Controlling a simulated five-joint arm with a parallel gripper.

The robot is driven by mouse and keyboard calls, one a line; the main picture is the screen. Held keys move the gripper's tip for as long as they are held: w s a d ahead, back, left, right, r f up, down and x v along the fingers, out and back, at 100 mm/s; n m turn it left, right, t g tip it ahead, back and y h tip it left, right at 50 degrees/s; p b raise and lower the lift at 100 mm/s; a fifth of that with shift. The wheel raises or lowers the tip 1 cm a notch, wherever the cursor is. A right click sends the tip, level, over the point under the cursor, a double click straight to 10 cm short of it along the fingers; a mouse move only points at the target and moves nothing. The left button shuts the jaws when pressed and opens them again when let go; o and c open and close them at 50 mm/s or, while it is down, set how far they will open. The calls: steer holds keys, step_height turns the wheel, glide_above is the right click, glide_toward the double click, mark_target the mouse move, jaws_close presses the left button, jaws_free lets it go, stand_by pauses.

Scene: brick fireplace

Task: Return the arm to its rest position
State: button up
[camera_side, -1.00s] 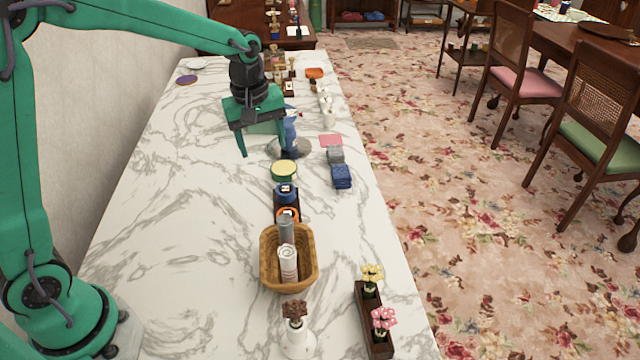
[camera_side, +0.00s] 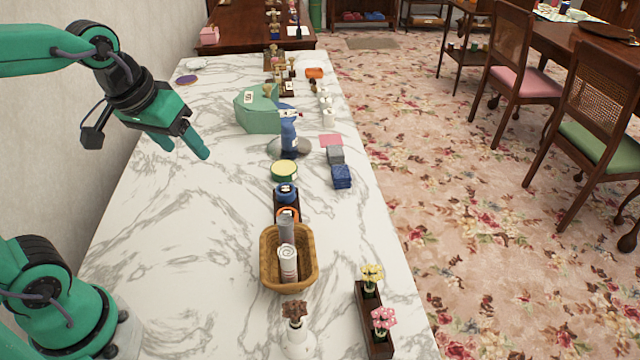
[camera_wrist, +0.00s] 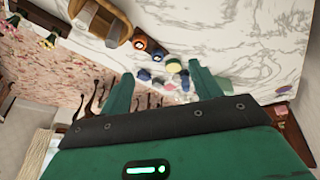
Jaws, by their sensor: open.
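My green gripper (camera_side: 184,150) is open and empty at the left of the side view, raised above the marble counter. Its two fingers point down and to the right, clear of every object. In the wrist view my gripper (camera_wrist: 160,90) shows its two fingers spread, with nothing between them close up; the counter and its objects lie well beyond. My arm is folded back toward its base at the left edge of the side view.
A wall (camera_side: 100,18) borders the left.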

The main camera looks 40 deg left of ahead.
steer(key=shift+s+f+m+t, duration=0.15)
steer(key=shift+s+m, duration=0.3)
steer(key=shift+s, duration=0.4)
steer(key=shift+s+f+m+t, duration=0.2)
steer(key=shift+s+m, duration=0.3)
steer(key=shift+s, duration=0.35)
steer(key=shift+s+f+m+t, duration=0.15)
steer(key=shift+s+m, duration=0.3)
steer(key=shift+s, duration=0.4)
